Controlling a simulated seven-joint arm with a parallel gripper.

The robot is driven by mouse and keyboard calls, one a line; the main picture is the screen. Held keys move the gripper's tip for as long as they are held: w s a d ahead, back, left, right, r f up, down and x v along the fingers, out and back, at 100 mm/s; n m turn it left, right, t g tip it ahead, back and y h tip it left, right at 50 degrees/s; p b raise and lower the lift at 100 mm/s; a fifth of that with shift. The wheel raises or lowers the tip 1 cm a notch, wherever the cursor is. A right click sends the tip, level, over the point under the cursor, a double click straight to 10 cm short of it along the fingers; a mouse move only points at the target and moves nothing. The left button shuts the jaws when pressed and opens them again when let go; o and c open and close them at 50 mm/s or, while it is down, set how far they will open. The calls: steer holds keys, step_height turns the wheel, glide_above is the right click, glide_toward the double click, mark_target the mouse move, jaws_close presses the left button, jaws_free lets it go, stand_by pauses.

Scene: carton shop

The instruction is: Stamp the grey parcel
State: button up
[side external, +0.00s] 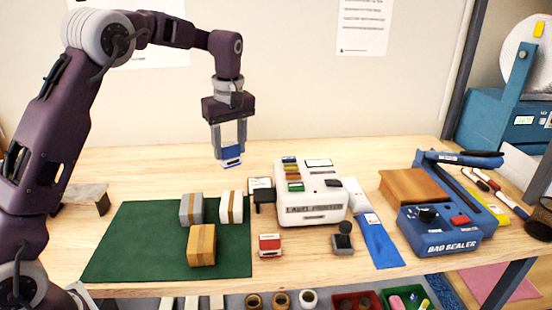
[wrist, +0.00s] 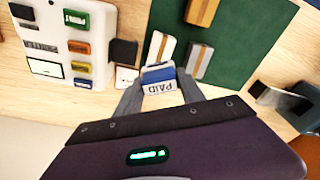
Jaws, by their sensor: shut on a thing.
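The grey parcel (side external: 198,212), with a brown tape strip, sits on the green mat (side external: 130,245); it also shows in the wrist view (wrist: 206,60). A white parcel (side external: 226,208) stands close to its right, and a tan parcel (side external: 202,248) in front of it. My gripper (side external: 230,150) is shut on a blue stamp (side external: 231,154), held well above the table behind the parcels. In the wrist view the stamp (wrist: 158,75) shows a white label reading PAID between my fingers (wrist: 160,85). Its underside is hidden.
A small pad with a black lid (side external: 264,195) lies right of the mat. A red stamp (side external: 270,245) and a dark stamp (side external: 342,240) stand nearer the front. A label printer (side external: 312,190) and a blue bag sealer (side external: 440,232) fill the right. The mat's left part is bare.

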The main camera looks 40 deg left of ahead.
steer(key=s+a+n, duration=0.3)
steer(key=s+a, duration=0.3)
steer(key=a, duration=0.5)
glide_above(191, 197)
step_height(191, 197, down, 5)
steer(key=shift+d+f, duration=0.15)
steer(key=shift+f, duration=1.4)
steer(key=shift+d+f, duration=0.15)
steer(key=shift+f, duration=1.4)
steer(key=shift+f, duration=0.6)
step_height(191, 197, up, 7)
